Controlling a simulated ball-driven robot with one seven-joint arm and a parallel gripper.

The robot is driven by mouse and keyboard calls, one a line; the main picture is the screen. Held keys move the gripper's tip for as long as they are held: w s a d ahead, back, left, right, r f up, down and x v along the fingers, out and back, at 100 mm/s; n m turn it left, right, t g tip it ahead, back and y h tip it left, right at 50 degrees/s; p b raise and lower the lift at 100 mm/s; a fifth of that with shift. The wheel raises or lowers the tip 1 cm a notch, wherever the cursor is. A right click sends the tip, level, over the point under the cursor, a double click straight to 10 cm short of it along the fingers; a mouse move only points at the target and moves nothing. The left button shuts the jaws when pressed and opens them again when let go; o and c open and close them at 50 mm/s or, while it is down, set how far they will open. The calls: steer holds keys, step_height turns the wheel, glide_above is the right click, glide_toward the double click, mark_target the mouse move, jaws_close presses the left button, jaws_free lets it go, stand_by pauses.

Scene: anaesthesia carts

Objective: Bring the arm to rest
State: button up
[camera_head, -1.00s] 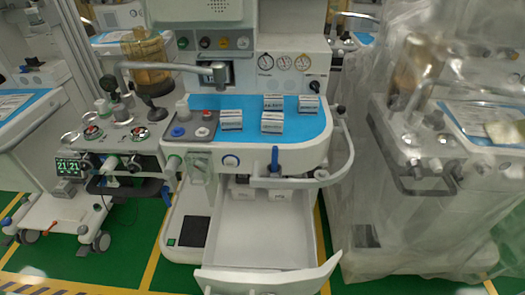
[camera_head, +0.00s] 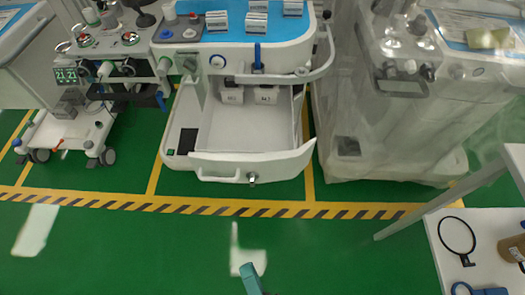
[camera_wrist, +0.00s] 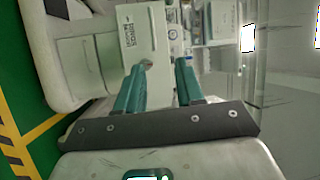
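My gripper (camera_wrist: 160,78) shows in the wrist view with its two teal fingers apart and nothing between them. In the head view a teal tip of my arm's end (camera_head: 251,280) shows at the bottom edge, over the green floor; the rest of the arm is out of view. The anaesthesia cart (camera_head: 300,50) stands beyond it with its drawer (camera_head: 228,128) pulled open. Two small white boxes (camera_head: 232,95) (camera_head: 265,95) sit at the back of the drawer. Several white boxes stand on the cart's blue top (camera_head: 236,36).
A plastic-covered cart (camera_head: 375,140) stands at the right, another cart (camera_head: 65,130) at the left. A white table (camera_head: 455,265) with a black ring (camera_head: 457,235) and other items is at the lower right. The green floor (camera_head: 150,245) in front is clear.

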steer(key=w+r+n+g+y+p, duration=0.1)
steer(key=w+r+n+g+p, duration=0.2)
steer(key=w+n+g, duration=0.3)
steer(key=w+d+n+g+h+p, duration=0.25)
steer(key=d+n, duration=0.25)
steer(key=d, duration=0.4)
steer(key=s+d+r+g+h, duration=0.2)
steer(key=s+d, duration=0.1)
steer(key=d, duration=0.4)
steer(key=s+d+r+g+h+p, duration=0.1)
steer(key=s+d+r+g+h, duration=0.1)
steer(key=d, duration=0.5)
steer(key=s+d+r+g+h+p, duration=0.1)
steer(key=s+d+r+g+h, duration=0.1)
steer(key=d, duration=0.5)
steer(key=s+r+g, duration=0.1)
steer(key=s+g, duration=0.1)
steer(key=s, duration=0.1)
steer(key=shift+s+d+h, duration=0.15)
steer(key=shift+s+h, duration=0.2)
